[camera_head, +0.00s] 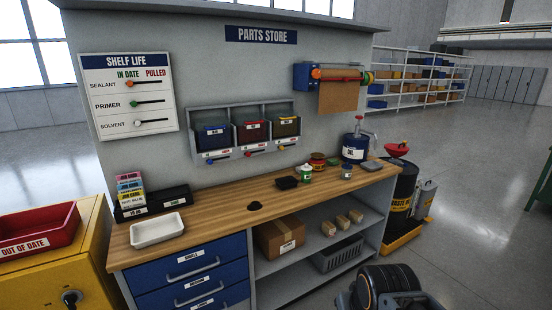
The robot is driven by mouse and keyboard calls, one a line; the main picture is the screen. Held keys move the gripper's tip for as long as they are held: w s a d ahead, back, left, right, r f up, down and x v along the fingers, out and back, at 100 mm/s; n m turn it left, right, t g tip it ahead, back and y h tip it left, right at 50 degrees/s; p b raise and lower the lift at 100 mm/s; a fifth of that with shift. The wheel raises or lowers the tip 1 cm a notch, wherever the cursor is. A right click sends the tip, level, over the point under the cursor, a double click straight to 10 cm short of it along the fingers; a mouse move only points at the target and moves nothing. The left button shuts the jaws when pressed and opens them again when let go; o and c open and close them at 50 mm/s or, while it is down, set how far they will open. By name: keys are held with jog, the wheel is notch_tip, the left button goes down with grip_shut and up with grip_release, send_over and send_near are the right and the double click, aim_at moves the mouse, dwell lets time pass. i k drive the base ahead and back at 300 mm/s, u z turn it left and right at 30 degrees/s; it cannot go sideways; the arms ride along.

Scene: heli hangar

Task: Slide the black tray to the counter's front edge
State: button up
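The small black tray (286,183) lies on the wooden counter (215,212), right of its middle. It sits back from the front edge, with a strip of bare wood in front of it. It looks empty, though it is small in the picture. My gripper does not show. A dark rounded part at the bottom right looks like part of my own arm, with no fingers visible.
A white tray (157,229) and a small dark round piece (255,206) lie left of the black tray. A white-green jar (306,173), a red-topped tin (317,160) and a blue oil can (355,148) stand to its right. Parts bins (245,135) hang behind.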

aim_at(288, 182)
jog(key=z, duration=0.05)
jog(key=i, duration=2.1)
jog(key=u, duration=1.25)
